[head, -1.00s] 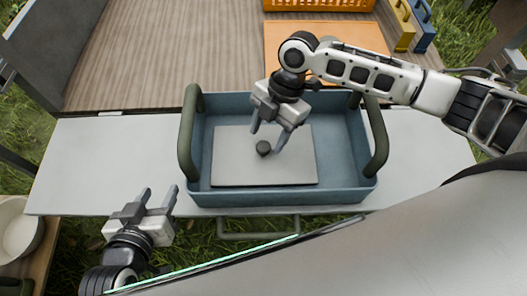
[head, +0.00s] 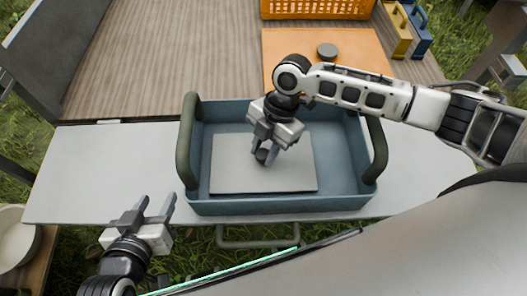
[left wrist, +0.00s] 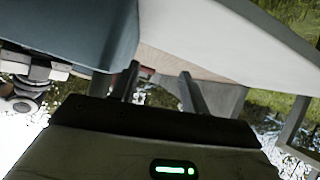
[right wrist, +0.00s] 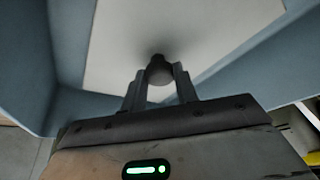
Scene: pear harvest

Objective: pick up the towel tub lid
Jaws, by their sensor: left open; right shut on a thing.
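The towel tub lid (head: 235,172) is a flat pale grey rectangle with a round dark knob (head: 262,155) near its middle. It lies inside the blue-grey tub (head: 345,203) with two dark green handles. My right gripper (head: 266,156) is over the lid, shut on the knob. In the right wrist view the fingers (right wrist: 158,80) close on both sides of the knob (right wrist: 159,66), with the lid (right wrist: 115,40) behind it. My left gripper (head: 156,212) is open and empty, left of and below the tub. Its open fingers (left wrist: 160,82) also show in the left wrist view.
The tub stands on a pale shelf (head: 90,170) in front of a wooden deck (head: 160,60). An orange mat (head: 290,50) with a round grey disc (head: 327,50), an orange crate (head: 315,9), and yellow (head: 397,30) and blue (head: 418,30) boxes are behind. The shelf's left part is clear.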

